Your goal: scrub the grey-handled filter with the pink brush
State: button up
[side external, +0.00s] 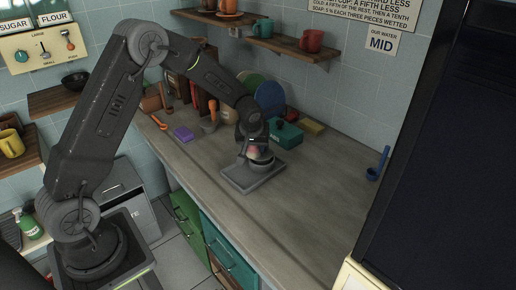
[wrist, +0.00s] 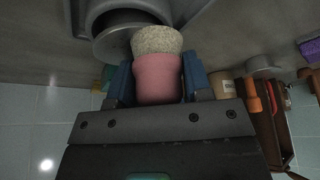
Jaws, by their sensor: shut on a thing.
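My gripper (wrist: 160,78) is shut on the pink brush (wrist: 158,80), with one blue finger on each side of its body. The brush's pale speckled bristle head (wrist: 157,40) points away from my gripper. It lies against or just in front of a round grey metal piece (wrist: 115,44), which looks like the filter; contact is hard to tell. In the side external view my gripper (side external: 256,148) is low over a grey slab (side external: 240,182) on the counter. The filter is mostly hidden there by my gripper, and I cannot make out its handle.
A blue ladle holder (side external: 377,165) is at right. The front counter (side external: 300,215) is clear.

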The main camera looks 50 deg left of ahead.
jog(key=shift+s+a+f, duration=0.1)
jog(key=shift+a+f, duration=0.1)
jog(key=shift+a, duration=0.55)
jog(key=shift+r, duration=0.1)
jog(key=shift+r, duration=3)
jog(key=shift+r, duration=1.5)
jog(key=shift+a+f, duration=0.25)
jog(key=shift+f, duration=0.95)
jog(key=shift+a+f, duration=0.2)
jog(key=shift+f, duration=1.05)
jog(key=shift+a+f, duration=0.25)
jog(key=shift+f, duration=0.95)
